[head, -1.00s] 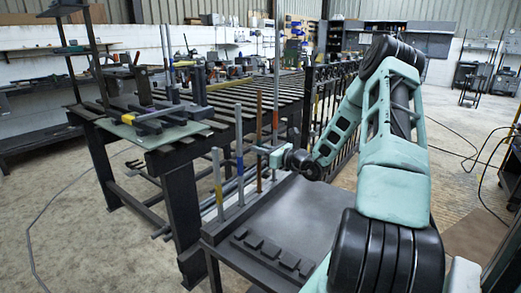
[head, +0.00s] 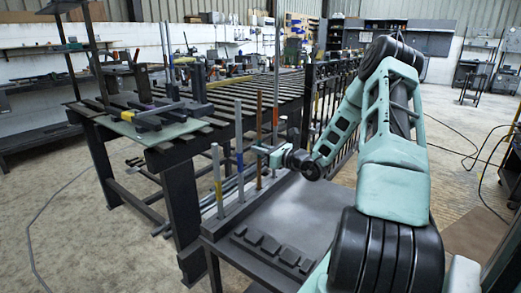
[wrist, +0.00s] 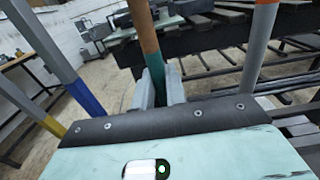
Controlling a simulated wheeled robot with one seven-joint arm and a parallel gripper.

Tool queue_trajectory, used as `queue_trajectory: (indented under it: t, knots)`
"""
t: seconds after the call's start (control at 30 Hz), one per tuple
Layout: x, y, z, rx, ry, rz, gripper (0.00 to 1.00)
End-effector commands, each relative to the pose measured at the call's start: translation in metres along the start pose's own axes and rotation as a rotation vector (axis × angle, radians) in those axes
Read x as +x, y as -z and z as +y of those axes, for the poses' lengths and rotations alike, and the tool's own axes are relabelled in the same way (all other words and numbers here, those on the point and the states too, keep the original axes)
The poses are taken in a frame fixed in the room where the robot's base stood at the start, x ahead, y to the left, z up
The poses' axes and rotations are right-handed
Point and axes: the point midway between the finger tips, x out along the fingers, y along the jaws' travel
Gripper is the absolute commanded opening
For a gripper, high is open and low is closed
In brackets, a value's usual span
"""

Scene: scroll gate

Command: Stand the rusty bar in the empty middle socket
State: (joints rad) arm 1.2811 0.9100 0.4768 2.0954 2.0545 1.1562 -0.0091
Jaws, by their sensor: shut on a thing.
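The rusty bar (head: 259,120) stands about upright in the head view, in line with a row of grey bars. My gripper (head: 261,150) is shut on it from the right. In the wrist view the rusty bar (wrist: 147,38) has a teal band low down, between my fingers (wrist: 155,90). A bar with a yellow band (head: 217,175) and one with a blue band (head: 239,145) stand on its near side. A taller grey bar (head: 275,90) stands on its far side. The middle socket is hidden, and I cannot tell whether the bar's foot is in it.
A dark tray table (head: 300,215) with low blocks lies right of the row. A long slatted bench (head: 185,155) with tools and clamps stands left and behind. In the wrist view, neighbouring bars (wrist: 70,75) (wrist: 258,50) flank my gripper closely.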

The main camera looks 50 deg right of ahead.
Motion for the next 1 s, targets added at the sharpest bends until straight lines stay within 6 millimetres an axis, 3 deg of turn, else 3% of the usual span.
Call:
queue_trajectory:
  t: [0.93,0.97,1.0]
  knots:
    - [0.001,0.011,0.000,-0.002,-0.001,-0.004,0.00]
    - [0.000,0.011,0.000,-0.002,0.000,-0.004,0.19]
    - [0.000,0.011,0.000,-0.002,0.000,-0.003,0.30]
